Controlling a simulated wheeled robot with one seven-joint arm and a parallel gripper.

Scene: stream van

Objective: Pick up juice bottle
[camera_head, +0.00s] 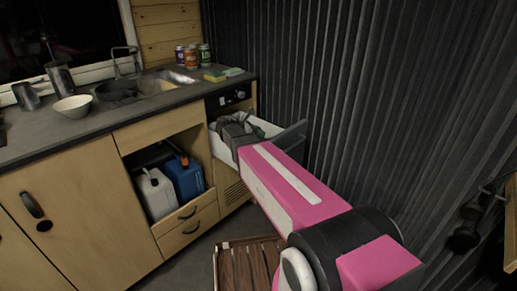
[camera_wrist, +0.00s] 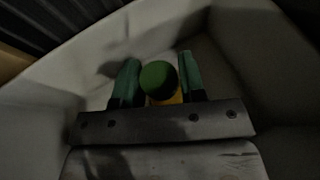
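The juice bottle (camera_wrist: 158,79), with a round green cap and a yellow-orange body, stands in a pale bin-like drawer in the wrist view. Most of its body is hidden below the cap and behind my gripper's bar. My gripper (camera_wrist: 158,72) points down into the drawer, with one green-dark finger on each side of the bottle. The fingers are apart, with a small gap showing at the left of the bottle; contact on the right cannot be told. In the head view the open drawer (camera_head: 226,141) holds my gripper, and the bottle cannot be made out clearly.
The drawer walls stand close around my gripper. The counter (camera_head: 60,134) carries a white bowl (camera_head: 73,107), a sink and several cans (camera_head: 191,58). A white jug (camera_head: 156,194) and a blue jug (camera_head: 185,178) stand in the open cabinet. A corrugated dark wall rises behind the drawer.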

